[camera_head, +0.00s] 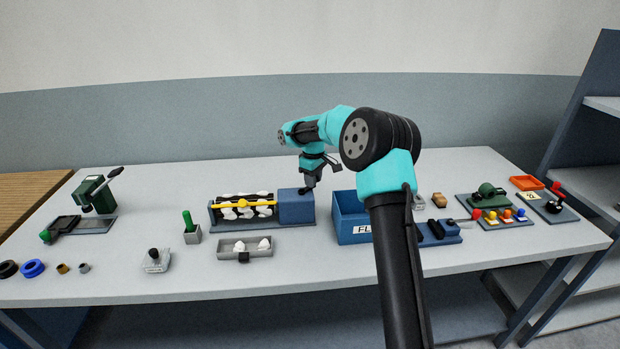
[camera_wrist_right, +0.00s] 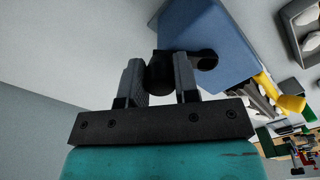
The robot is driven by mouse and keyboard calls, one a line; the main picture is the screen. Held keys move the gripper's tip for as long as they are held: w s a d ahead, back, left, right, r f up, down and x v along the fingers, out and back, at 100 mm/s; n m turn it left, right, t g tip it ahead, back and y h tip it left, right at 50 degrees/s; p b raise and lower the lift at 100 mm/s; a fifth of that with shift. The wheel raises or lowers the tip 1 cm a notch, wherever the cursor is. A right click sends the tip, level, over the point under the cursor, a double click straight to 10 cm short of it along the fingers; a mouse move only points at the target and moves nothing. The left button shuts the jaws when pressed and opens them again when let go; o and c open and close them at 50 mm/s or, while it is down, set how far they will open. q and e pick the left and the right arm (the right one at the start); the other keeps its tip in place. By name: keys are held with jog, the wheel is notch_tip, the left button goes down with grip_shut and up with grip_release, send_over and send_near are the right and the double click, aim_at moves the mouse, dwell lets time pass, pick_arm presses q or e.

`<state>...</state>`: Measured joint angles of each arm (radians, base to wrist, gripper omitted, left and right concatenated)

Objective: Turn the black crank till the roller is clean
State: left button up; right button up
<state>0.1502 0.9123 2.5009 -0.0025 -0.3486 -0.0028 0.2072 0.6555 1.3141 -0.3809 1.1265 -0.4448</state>
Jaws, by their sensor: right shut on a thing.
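The black crank (camera_wrist_right: 204,60) sits on the blue housing (camera_head: 297,209) at the right end of the carding unit. My right gripper (camera_head: 309,184) is above that housing. In the right wrist view its two fingers (camera_wrist_right: 158,82) are shut on the crank's black knob, one finger on each side. The roller (camera_head: 233,211) is in the grey frame left of the housing, with several white fibre tufts on it and a yellow bar (camera_head: 257,203) across it. The roller's dark surface is partly covered by tufts. My left gripper is not in view.
A grey tray (camera_head: 228,254) with white tufts stands in front of the unit. A blue bin (camera_head: 346,231) stands close on the right, partly behind my right arm. A green-handled tool in a holder (camera_head: 192,235) is on the left. Bare table lies behind the unit.

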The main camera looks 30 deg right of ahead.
jog(key=shift+s+a+m, duration=0.4)
jog(key=shift+s+m, duration=0.4)
jog(key=shift+m, duration=1.35)
jog(key=shift+s+a+m, duration=0.35)
jog(key=shift+s+m, duration=0.5)
jog(key=shift+m, duration=1.35)
jog(key=shift+s+a+m, duration=0.4)
jog(key=shift+s+m, duration=0.4)
jog(key=shift+m, duration=1.35)
jog(key=o, duration=0.9)
notch_tip(320, 180, up, 18)
jog(key=shift+f, duration=0.25)
